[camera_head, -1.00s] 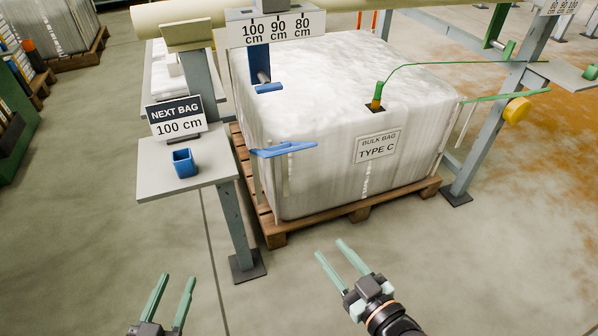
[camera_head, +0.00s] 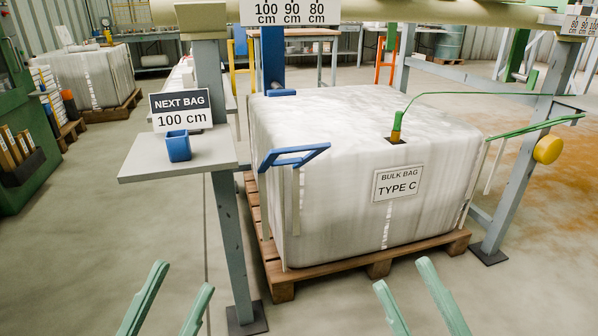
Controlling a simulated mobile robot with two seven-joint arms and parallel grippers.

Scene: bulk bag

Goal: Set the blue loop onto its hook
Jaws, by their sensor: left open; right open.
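The blue loop (camera_head: 294,155) stands out from the front left top corner of the white bulk bag (camera_head: 335,205). It is a flat open band, apart from any hook. A blue upright (camera_head: 272,60) hangs behind it under the measuring sign, with a short blue piece (camera_head: 282,93) at its lower end that looks like the hook. Its exact shape is unclear. My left gripper (camera_head: 183,277) is open and empty at the lower left, in front of the small table. My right gripper (camera_head: 402,272) is open and empty, in front of the pallet. Both are well short of the loop.
A grey stand (camera_head: 140,165) carries a blue cup (camera_head: 178,146) and a "NEXT BAG 100 cm" sign (camera_head: 181,109). The bag sits on a wooden pallet (camera_head: 375,264). A green strap (camera_head: 540,128) and a yellow knob (camera_head: 547,150) are at the right post. The floor in front is clear.

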